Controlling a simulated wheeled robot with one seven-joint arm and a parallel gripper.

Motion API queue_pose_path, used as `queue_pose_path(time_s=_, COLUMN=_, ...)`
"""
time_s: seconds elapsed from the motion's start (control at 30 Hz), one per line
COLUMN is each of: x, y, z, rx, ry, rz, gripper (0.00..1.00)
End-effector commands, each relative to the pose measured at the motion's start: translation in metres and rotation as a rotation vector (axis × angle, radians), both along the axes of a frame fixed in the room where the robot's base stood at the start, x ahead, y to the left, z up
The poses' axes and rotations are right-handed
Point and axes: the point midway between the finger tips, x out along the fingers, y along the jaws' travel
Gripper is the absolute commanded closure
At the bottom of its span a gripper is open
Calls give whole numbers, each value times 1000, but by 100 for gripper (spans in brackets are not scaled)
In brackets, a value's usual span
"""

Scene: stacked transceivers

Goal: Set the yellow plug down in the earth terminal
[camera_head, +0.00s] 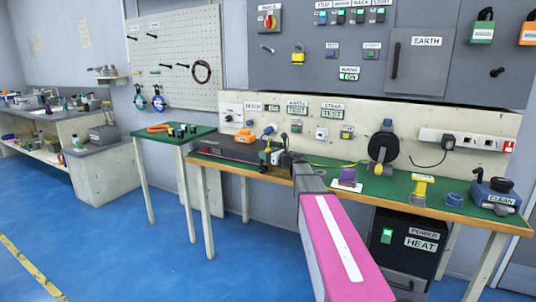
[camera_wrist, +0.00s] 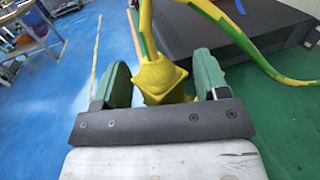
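The yellow plug (camera_wrist: 162,78) sits between the two green fingers of my gripper (camera_wrist: 162,84) in the wrist view, with both fingers close against its sides. A yellow-and-green cable (camera_wrist: 228,30) runs from it. In the head view my gripper (camera_head: 274,156) is over the bench's front edge, by the right end of a dark flat box (camera_head: 225,149). The plug is small and partly hidden there. I cannot pick out the earth terminal for certain; an EARTH TEST label (camera_head: 298,107) is on the back panel.
The green-topped bench (camera_head: 330,181) carries a black cable reel (camera_head: 383,150), a purple block (camera_head: 347,179), a yellow stand (camera_head: 421,190) and a blue CLEAN device (camera_head: 497,195). A small green table (camera_head: 168,138) stands left. The POWER HEAT cabinet (camera_head: 405,245) is below the bench.

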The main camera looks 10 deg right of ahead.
Motion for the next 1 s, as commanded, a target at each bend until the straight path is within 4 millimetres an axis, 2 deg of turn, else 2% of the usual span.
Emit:
queue_pose_path(time_s=0.37, x=-6, y=-4, z=0, rx=0, ry=0, rz=-1, gripper=33)
queue_pose_path(time_s=0.8, x=-66, y=-51, z=0, rx=0, ry=0, rz=-2, gripper=33)
queue_pose_path(time_s=1.0, x=-81, y=-65, z=0, rx=0, ry=0, rz=0, gripper=33)
